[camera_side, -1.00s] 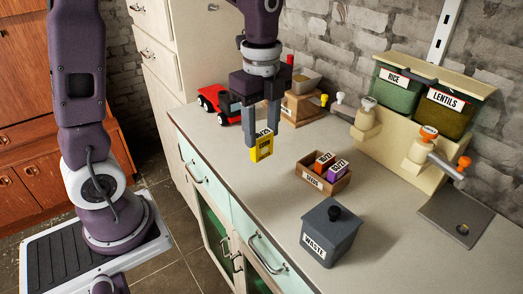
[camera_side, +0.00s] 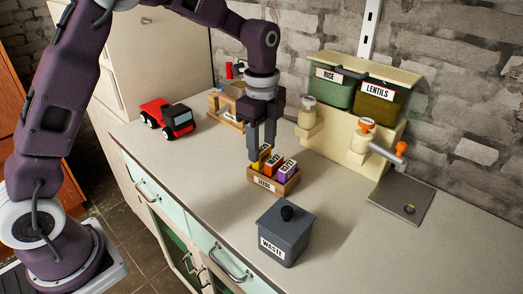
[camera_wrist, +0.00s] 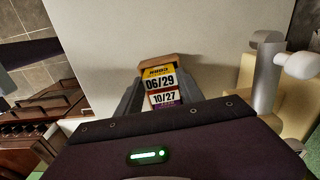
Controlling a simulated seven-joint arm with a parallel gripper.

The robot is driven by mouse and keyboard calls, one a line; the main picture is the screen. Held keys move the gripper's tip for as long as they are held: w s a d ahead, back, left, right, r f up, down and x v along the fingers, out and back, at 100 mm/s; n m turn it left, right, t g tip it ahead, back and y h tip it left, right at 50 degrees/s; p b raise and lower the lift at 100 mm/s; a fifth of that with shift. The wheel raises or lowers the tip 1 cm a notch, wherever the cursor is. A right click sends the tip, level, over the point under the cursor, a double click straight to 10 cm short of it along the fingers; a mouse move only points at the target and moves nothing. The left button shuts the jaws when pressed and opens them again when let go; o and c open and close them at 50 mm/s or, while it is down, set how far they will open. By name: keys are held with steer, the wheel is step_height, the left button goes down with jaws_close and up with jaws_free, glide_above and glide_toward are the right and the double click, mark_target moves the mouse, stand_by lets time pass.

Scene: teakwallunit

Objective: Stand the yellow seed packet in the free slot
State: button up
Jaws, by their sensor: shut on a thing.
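The yellow seed packet (camera_side: 263,160) is upright between the fingers of my gripper (camera_side: 262,152), which is shut on it. It is at the left end of the wooden seeds box (camera_side: 263,185), beside the orange packet (camera_side: 274,165) and the purple packet (camera_side: 288,170). Its lower part is hidden by the box and fingers, so I cannot tell if it touches the box floor. In the wrist view the yellow packet (camera_wrist: 158,71) reads 06/29 between the fingers, with a 10/27 packet (camera_wrist: 163,98) close by and the box rim (camera_wrist: 181,61) beyond.
A grey waste bin (camera_side: 285,235) stands in front of the box. Rice and lentils containers (camera_side: 378,105) and a cream dispenser stand (camera_side: 345,145) are behind to the right. A red toy truck (camera_side: 168,118) is at the left. The counter's front left is clear.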

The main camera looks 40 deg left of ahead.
mark_target(261, 148)
steer(key=shift+f, duration=0.65)
steer(key=shift+f, duration=0.1)
steer(key=o, duration=1.3)
step_height(261, 148, up, 12)
steer(key=shift+r, duration=0.2)
